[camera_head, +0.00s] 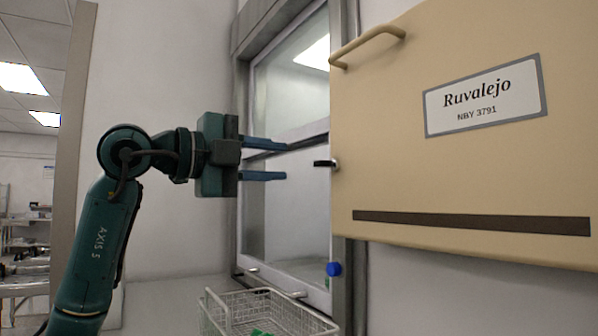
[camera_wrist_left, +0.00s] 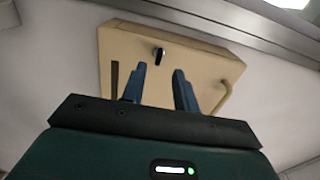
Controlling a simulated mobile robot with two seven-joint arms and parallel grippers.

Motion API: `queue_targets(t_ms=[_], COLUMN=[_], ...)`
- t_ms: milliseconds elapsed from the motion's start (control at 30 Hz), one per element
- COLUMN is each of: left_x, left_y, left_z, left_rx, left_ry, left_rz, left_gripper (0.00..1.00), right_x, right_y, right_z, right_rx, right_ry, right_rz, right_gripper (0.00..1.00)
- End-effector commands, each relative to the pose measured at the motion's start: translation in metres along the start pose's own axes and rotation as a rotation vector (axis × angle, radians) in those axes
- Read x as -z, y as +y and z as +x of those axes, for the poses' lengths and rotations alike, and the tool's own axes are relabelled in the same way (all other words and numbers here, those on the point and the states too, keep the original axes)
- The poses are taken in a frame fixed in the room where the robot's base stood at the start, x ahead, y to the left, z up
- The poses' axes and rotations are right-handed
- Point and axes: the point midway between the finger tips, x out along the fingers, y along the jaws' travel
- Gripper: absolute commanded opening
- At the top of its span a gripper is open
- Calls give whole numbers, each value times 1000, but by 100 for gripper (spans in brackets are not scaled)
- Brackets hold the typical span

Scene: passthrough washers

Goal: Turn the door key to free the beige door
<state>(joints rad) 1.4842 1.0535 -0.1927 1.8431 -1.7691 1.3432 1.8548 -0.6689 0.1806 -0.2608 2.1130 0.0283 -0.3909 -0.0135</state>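The beige door (camera_head: 450,180) stands at the right in the head view, with a bar handle (camera_head: 367,46) at its upper left and a "Ruvalejo NBY 3791" label (camera_head: 486,95). The door key (camera_head: 326,163) is a small dark piece at its left edge. My left gripper (camera_head: 286,160) is open and empty, its blue fingers pointing at the key from the left, with a visible gap. In the left wrist view the beige door (camera_wrist_left: 195,68) lies beyond the fingers, and the key (camera_wrist_left: 158,54) shows ahead, between the fingertips. My right gripper is not in view.
A glazed window hatch (camera_head: 290,100) is in the wall behind my left gripper. A white wire basket (camera_head: 265,312) with green items stands below. A blue knob (camera_head: 334,269) sits under the door's left edge. The space between fingers and key looks clear.

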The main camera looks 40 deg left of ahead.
Motion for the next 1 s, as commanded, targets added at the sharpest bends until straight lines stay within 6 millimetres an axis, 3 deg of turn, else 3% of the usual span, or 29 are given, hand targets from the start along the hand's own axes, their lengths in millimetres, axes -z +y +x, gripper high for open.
queue_targets(t_ms=[100,333,1000], left_x=[-1,0,0], left_y=[2,0,-2], left_z=[-25,-52,-56], left_rx=[2,2,0], left_ry=[-3,-1,1], left_rz=[1,0,0], left_gripper=[30,30,30], right_x=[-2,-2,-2], right_y=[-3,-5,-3], right_z=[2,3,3], right_rx=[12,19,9], right_ry=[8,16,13], right_rz=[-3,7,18], right_gripper=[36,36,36])
